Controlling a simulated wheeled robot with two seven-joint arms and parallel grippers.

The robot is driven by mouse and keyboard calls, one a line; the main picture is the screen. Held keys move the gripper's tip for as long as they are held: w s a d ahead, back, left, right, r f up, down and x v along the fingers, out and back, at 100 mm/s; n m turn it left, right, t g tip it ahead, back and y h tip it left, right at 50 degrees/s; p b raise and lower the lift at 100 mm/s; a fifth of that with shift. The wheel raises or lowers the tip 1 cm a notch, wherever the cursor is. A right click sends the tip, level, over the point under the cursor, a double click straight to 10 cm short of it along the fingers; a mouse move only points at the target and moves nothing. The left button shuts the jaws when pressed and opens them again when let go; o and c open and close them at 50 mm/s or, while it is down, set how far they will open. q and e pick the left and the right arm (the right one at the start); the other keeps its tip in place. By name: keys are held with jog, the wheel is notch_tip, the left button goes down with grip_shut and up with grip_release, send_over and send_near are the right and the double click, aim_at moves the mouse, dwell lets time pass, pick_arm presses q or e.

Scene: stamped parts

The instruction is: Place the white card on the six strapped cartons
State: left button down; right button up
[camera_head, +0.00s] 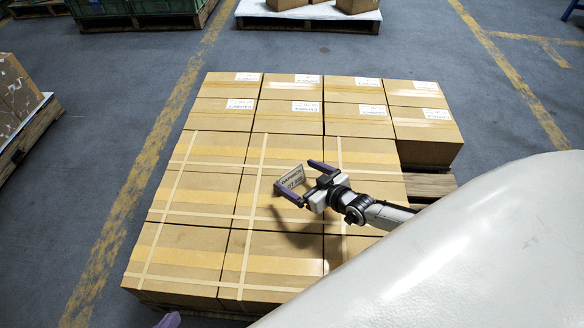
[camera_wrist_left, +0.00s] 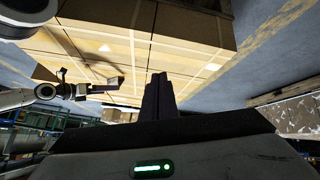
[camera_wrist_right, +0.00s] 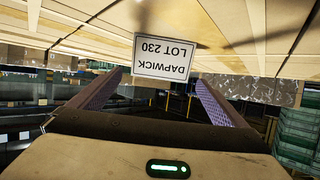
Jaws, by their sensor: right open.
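The white card (camera_head: 291,181), printed DAPWICK LOT 230, is tilted up over the strapped cartons (camera_head: 197,193). It also shows upside down in the right wrist view (camera_wrist_right: 163,58). My right gripper (camera_head: 295,176) is open, with its fingers spread at either side of the card. In the right wrist view the fingers (camera_wrist_right: 158,80) show gaps to the card's edges. I cannot tell whether the card's lower edge touches the cartons. My left gripper (camera_wrist_left: 158,85) is shut and empty; only its purple tip (camera_head: 170,320) shows at the head view's bottom edge.
Labelled cartons (camera_head: 294,98) without straps stand behind the strapped ones. A wooden pallet (camera_head: 428,186) shows at the right. Other loads stand at the left (camera_head: 18,95) and back. Grey floor with yellow lines (camera_head: 140,180) is clear around the stack.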

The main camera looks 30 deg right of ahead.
pick_arm(q)
jog(key=p, duration=0.1)
jog(key=a+r+t+p, duration=0.1)
jog(key=a+r+n+p, duration=0.1)
jog(key=shift+s+a+y, duration=0.15)
jog(key=shift+s+y, duration=0.1)
jog(key=shift+y, duration=0.15)
pick_arm(e)
jog(key=v, duration=0.8)
